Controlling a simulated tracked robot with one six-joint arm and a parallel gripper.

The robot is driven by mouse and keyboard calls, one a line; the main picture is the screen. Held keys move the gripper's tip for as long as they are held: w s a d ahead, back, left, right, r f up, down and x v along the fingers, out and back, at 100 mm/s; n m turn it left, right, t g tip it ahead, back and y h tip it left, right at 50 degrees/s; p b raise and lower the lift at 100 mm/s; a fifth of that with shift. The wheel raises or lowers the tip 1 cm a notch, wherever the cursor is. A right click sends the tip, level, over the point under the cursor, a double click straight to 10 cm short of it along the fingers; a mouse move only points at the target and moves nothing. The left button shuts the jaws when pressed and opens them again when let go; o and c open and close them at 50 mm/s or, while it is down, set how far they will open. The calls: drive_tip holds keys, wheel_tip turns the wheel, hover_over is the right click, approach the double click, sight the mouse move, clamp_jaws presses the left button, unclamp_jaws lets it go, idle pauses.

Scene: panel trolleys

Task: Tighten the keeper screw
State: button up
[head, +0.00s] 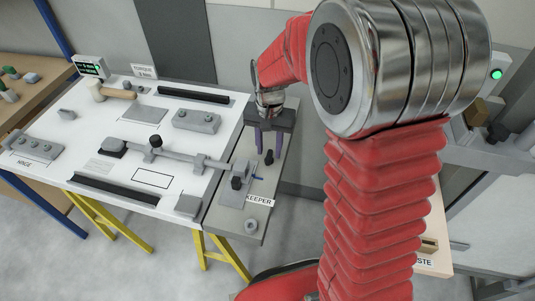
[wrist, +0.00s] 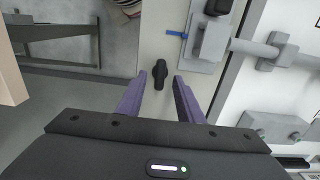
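A panel labelled KEEPER (head: 259,202) forms the right end of the white table. On it is a grey keeper plate (head: 232,195) with a black knob, shown also in the wrist view (wrist: 205,45). A separate small black knob-headed piece (wrist: 160,74) stands on the panel; it also shows in the head view (head: 269,157). I cannot tell which knob is the keeper screw. My gripper (head: 268,146) points down over the panel, open, with purple fingers apart. In the wrist view the fingertips (wrist: 159,82) lie either side of the small black piece with gaps; height above it is unclear.
A long rod (head: 175,155) in brackets runs across the white table to the keeper plate. A mallet (head: 112,92), grey blocks and dark rails lie on the table. A blue tab (wrist: 176,34) sticks out of the plate. A grey ring-shaped part (head: 251,226) sits near the panel's front end.

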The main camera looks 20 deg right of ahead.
sight(270, 158)
drive_tip(key=shift+r, duration=2.1)
drive_tip(key=shift+f+n, duration=0.15)
drive_tip(key=shift+n, duration=0.25)
drive_tip(key=shift+s+f+n, duration=0.4)
drive_tip(key=shift+s+f, duration=0.05)
drive_tip(key=shift+s, duration=0.2)
drive_tip(key=s+r+n+t, duration=0.2)
drive_tip(key=s+r, duration=0.5)
drive_tip(key=s, duration=0.2)
drive_tip(key=s+r+n+t, duration=0.2)
drive_tip(key=s+r+t, duration=0.1)
drive_tip(key=s+r, duration=0.4)
drive_tip(key=s, duration=0.2)
drive_tip(key=shift+s+t, duration=0.3)
